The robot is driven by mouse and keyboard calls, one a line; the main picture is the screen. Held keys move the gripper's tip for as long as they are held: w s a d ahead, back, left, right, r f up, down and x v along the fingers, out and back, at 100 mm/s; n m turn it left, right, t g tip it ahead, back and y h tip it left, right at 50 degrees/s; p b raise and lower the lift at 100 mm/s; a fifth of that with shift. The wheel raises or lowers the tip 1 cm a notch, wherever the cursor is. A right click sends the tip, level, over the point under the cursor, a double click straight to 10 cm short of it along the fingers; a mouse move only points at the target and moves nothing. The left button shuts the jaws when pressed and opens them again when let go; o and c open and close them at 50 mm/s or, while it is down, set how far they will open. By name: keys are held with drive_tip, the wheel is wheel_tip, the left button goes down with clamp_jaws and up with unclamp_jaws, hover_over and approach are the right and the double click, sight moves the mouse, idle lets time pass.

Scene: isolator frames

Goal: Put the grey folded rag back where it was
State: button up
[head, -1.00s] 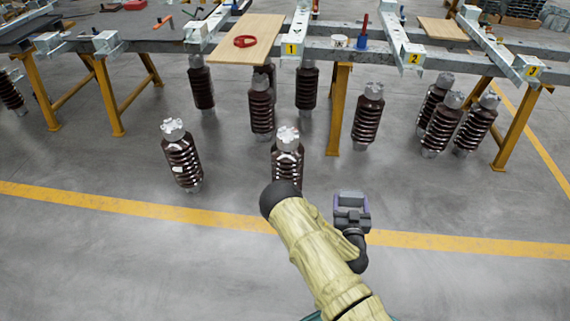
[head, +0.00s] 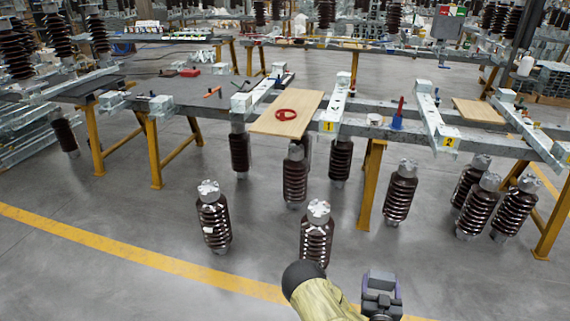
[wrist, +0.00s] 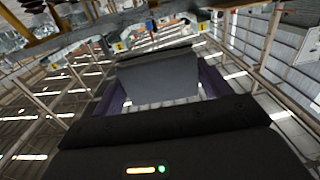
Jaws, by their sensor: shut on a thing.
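My gripper (head: 380,288) is low in the head view, right of centre, over the floor in front of the frames. It is shut on a flat grey thing, which I take to be the grey folded rag. In the wrist view the grey rag (wrist: 158,78) sits between the purple-edged fingers (wrist: 160,92). It is clear of any surface. In the head view the gripper's dark body hides most of the rag. No spot marked for the rag can be made out.
Steel beams on yellow legs (head: 370,185) cross the middle, bearing a wooden board (head: 262,122) with a red ring (head: 285,115), a blue container (head: 397,122) and a second board (head: 478,110). Brown insulators (head: 317,240) stand on the floor before and beneath them. The near-left floor is clear.

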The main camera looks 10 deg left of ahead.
drive_tip(key=s+r+p, duration=0.3)
drive_tip(key=r+p, duration=0.3)
drive_tip(key=p, duration=0.1)
drive_tip(key=s+r+p, duration=0.4)
drive_tip(key=r+p, duration=0.3)
drive_tip(key=shift+s+d, duration=0.15)
drive_tip(key=shift+s, duration=0.1)
drive_tip(key=shift+r, duration=0.1)
